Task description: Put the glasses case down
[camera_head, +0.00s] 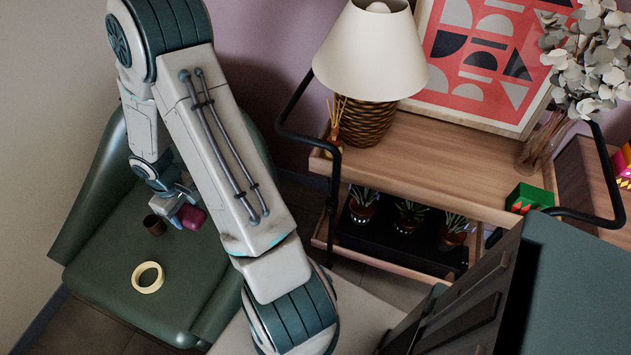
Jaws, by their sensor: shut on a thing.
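The glasses case (191,216) is a small dark pink-red object at the end of my arm. My gripper (178,207) is shut on it, over the green armchair's seat (105,250). Part of the case is hidden by the gripper. I cannot tell whether the case touches the seat or hangs a little above it.
A brown cup-like object (154,225) is just left of the case on the seat. Seat around the ring is clear. A wooden trolley (440,160) with a lamp (370,50) stands at right.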

